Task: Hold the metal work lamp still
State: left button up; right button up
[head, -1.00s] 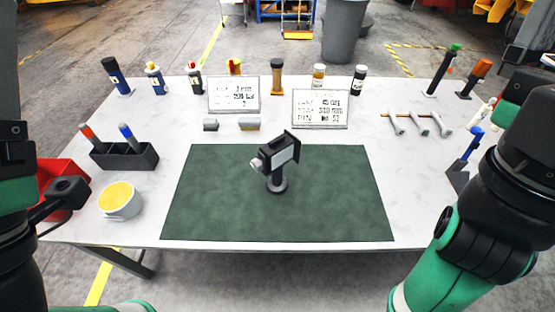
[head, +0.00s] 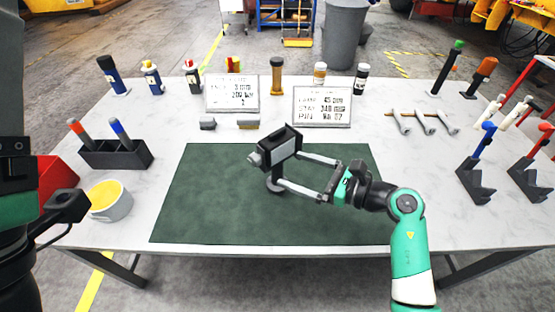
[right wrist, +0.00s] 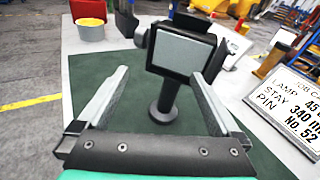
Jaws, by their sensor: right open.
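The metal work lamp (head: 284,147) stands on the green mat (head: 215,205), its dark boxy head tilted on a short post and round base. In the right wrist view the lamp (right wrist: 181,56) shows its pale grey panel, and its post runs down to the base. My right gripper (head: 291,170) reaches in from the right, open. Its two long grey fingers point at the lamp. In the right wrist view the open fingers (right wrist: 158,74) lie on either side of the lamp, with gaps visible. Whether the tips overlap the post in depth is unclear. Only parts of my left arm show.
Two printed cards (head: 321,106) stand behind the mat, with bottles beyond. A cup with yellow contents (head: 110,201) and a black pen holder (head: 115,154) are at left. The mat around the lamp is clear.

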jog(key=shift+m+g+h, duration=0.3)
jog(key=shift+m+h, duration=0.4)
jog(key=shift+h, duration=0.1)
jog(key=d+f, duration=0.1)
jog(key=f, duration=0.2)
jog(key=d+f+b, duration=0.1)
jog(key=f, duration=0.2)
jog(key=d+f+b, duration=0.1)
jog(key=f, duration=0.2)
jog(key=shift+w+d, duration=0.1)
jog(key=shift+w, duration=0.2)
jog(key=shift+w+d+b, duration=0.1)
jog(key=shift+d+b, duration=0.25)
jog(key=shift+b, duration=0.05)
jog(key=shift+d, duration=0.1)
jog(key=b+x, duration=0.8)
jog(key=b, duration=0.4)
jog(key=shift+w+f, duration=0.2)
jog(key=shift+f, duration=0.05)
jog(key=shift+w+a+r, duration=0.15)
jog(key=shift+a+r, duration=0.1)
jog(key=shift+a, duration=0.1)
jog(key=shift+w+a, duration=0.3)
jog(key=shift+a, duration=0.15)
